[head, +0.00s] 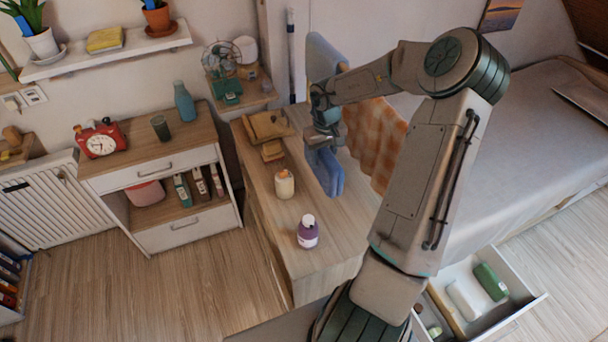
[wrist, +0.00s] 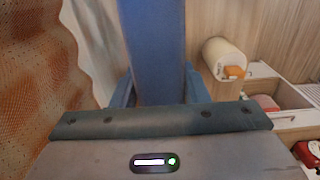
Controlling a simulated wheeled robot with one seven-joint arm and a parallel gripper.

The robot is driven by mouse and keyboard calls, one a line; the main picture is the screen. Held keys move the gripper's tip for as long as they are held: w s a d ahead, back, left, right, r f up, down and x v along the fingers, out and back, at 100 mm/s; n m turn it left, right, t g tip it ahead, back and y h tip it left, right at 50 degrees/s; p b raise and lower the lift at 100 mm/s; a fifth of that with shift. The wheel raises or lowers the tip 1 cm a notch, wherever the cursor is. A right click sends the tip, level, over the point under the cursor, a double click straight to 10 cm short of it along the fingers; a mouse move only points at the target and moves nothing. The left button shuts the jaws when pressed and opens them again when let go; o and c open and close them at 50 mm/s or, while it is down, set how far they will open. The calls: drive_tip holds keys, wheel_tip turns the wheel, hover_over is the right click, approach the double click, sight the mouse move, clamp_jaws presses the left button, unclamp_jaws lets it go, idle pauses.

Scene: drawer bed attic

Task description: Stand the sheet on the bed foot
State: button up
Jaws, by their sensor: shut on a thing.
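A blue folded sheet (head: 325,172) shows above and below my gripper (head: 326,128) in the head view, roughly upright. In the wrist view the blue sheet (wrist: 155,45) runs between my two fingers, and my gripper (wrist: 160,88) is shut on it. The wooden top of what looks like the bed foot (head: 335,232) lies beneath. I cannot tell whether the sheet's lower edge touches that top. My gripper and arm hide part of the sheet.
On the wooden top stand a purple bottle (head: 308,233), a cream jar (head: 284,184) and tan folded items (head: 267,125). An orange checked cloth (head: 376,132) hangs right beside the sheet. The bed (head: 535,130) lies right, with an open drawer (head: 525,306) below.

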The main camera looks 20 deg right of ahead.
drive_tip(key=shift+a+f, duration=0.95)
drive_tip(key=shift+f, duration=0.3)
drive_tip(key=shift+a+f, duration=0.9)
drive_tip(key=shift+f, duration=0.3)
drive_tip(key=shift+a+f, duration=0.95)
drive_tip(key=shift+f, duration=0.3)
drive_tip(key=o, duration=0.8)
drive_tip(key=shift+f, duration=0.15)
drive_tip(key=o, duration=0.4)
